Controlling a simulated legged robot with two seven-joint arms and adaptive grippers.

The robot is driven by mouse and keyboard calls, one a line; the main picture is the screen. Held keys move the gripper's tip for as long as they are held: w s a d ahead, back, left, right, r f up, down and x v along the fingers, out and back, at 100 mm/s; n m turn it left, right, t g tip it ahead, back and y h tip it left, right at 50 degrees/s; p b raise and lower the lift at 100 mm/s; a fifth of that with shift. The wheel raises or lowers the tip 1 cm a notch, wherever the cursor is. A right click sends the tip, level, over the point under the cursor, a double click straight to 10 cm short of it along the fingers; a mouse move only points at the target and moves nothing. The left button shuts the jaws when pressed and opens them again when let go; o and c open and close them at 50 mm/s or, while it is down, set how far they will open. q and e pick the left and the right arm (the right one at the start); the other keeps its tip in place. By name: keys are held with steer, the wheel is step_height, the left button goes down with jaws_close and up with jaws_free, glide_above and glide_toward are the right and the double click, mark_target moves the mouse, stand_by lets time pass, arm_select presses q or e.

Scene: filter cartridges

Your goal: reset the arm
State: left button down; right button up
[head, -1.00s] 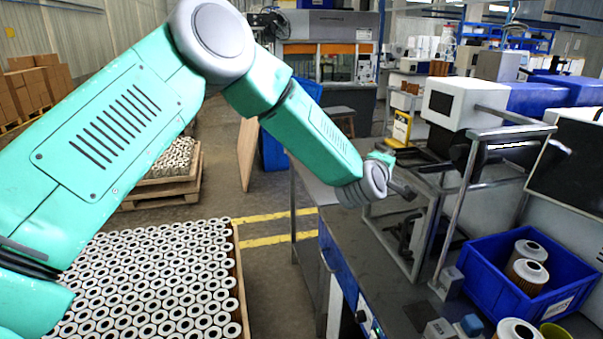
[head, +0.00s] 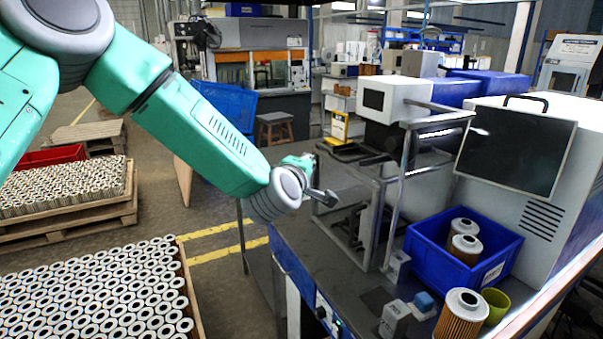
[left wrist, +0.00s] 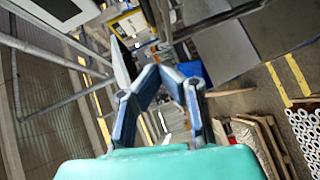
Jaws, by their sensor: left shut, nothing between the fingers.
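My left arm comes in from the left in the head view and reaches over the dark workbench (head: 365,300). My left gripper (head: 326,197) is small at its end, near the metal frame on the bench and apart from the cartridges. In the left wrist view the gripper (left wrist: 152,70) has its fingers drawn together at the tips with nothing between them. Filter cartridges (head: 465,250) stand in a blue bin (head: 425,246) at the right. One larger cartridge (head: 460,318) stands on the bench in front of it. My right gripper is not in view.
A metal frame (head: 398,200) and a white machine (head: 395,97) stand by the gripper. A dark monitor (head: 515,150) is behind the bin. A green cup (head: 495,305) is beside the large cartridge. Crated cartridges (head: 100,295) fill the lower left. Floor between crate and bench is clear.

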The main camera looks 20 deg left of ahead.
arm_select(q)
steer(key=s+d+f+m+g+h+b, duration=0.1)
steer(key=s+f+m+g, duration=0.35)
steer(key=s+f, duration=0.65)
steer(key=s+d+f+m+g+h+b, duration=0.1)
steer(key=s+f+m+g, duration=0.4)
steer(key=f, duration=1.1)
steer(key=s+a+f+m+g, duration=0.1)
steer(key=s+f, duration=0.3)
steer(key=s, duration=0.6)
steer(key=s+a+f+m+g+b, duration=0.1)
steer(key=s+a+f+m+g, duration=0.1)
steer(key=s, duration=0.9)
steer(key=s+a+f+m+g+b, duration=0.1)
steer(key=s+a+f+m+g, duration=0.1)
steer(key=s+f+m, duration=0.3)
steer(key=shift+s+a+f+g+y, duration=0.15)
steer(key=shift+s+f+g+y, duration=0.35)
steer(key=shift+s+f, duration=1.75)
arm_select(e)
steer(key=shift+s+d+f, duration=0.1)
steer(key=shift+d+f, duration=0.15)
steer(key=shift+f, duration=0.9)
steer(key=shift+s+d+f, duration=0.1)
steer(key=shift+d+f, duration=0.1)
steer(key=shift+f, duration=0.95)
